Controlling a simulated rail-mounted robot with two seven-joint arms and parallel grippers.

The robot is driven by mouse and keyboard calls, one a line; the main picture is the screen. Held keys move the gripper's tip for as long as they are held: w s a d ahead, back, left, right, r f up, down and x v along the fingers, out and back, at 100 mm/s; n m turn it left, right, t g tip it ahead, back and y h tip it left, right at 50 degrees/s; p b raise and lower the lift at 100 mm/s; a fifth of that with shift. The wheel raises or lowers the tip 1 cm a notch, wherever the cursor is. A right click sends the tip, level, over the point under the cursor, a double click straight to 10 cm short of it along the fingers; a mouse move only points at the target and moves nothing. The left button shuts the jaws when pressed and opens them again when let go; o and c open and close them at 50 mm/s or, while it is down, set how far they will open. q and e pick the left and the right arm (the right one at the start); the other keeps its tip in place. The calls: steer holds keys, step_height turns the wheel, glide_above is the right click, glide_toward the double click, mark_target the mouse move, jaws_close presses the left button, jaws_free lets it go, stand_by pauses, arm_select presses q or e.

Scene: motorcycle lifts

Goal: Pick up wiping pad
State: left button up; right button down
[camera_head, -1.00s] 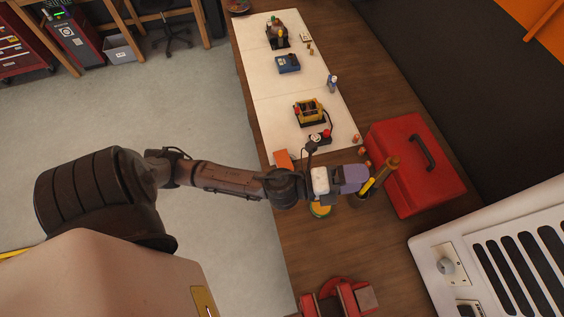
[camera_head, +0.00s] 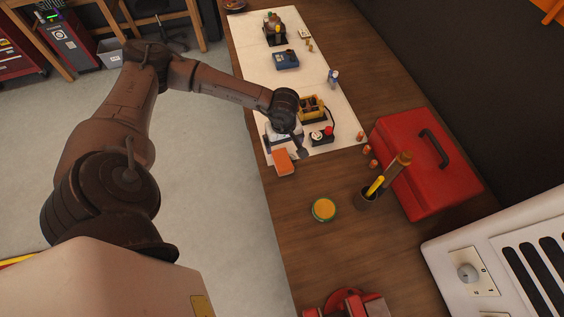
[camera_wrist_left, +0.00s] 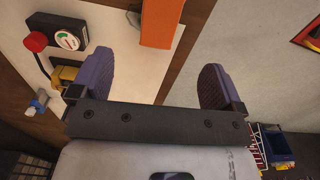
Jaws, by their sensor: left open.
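The wiping pad appears to be the flat orange block (camera_head: 283,162), lying at the left edge of the workbench by the near end of the white mat. My left gripper (camera_head: 284,139) is just beyond it in the head view, over the near end of the mat; its fingers are largely hidden there. In the left wrist view, the two purple-grey fingers of the left gripper (camera_wrist_left: 156,78) are spread apart with nothing between them. The orange block (camera_wrist_left: 160,23) shows beyond the fingertips, near the top edge and partly cut off. My right gripper is not in view.
A black box with a white dial and red knob (camera_head: 322,136) stands close by my left gripper, before a yellow holder (camera_head: 312,107). Bare wood surrounds the tin.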

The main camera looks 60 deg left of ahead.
mark_target(282, 161)
arm_select(q)
step_height(282, 161, down, 8)
steer(key=shift+r+p, duration=0.25)
steer(key=shift+p, duration=0.15)
steer(key=shift+a+f, duration=0.1)
steer(key=shift+f, duration=0.45)
steer(key=shift+a+f+p, duration=0.1)
steer(key=shift+f+p, duration=0.55)
steer(key=shift+f, duration=1.45)
steer(key=c, duration=1)
steer(key=shift+r, duration=0.1)
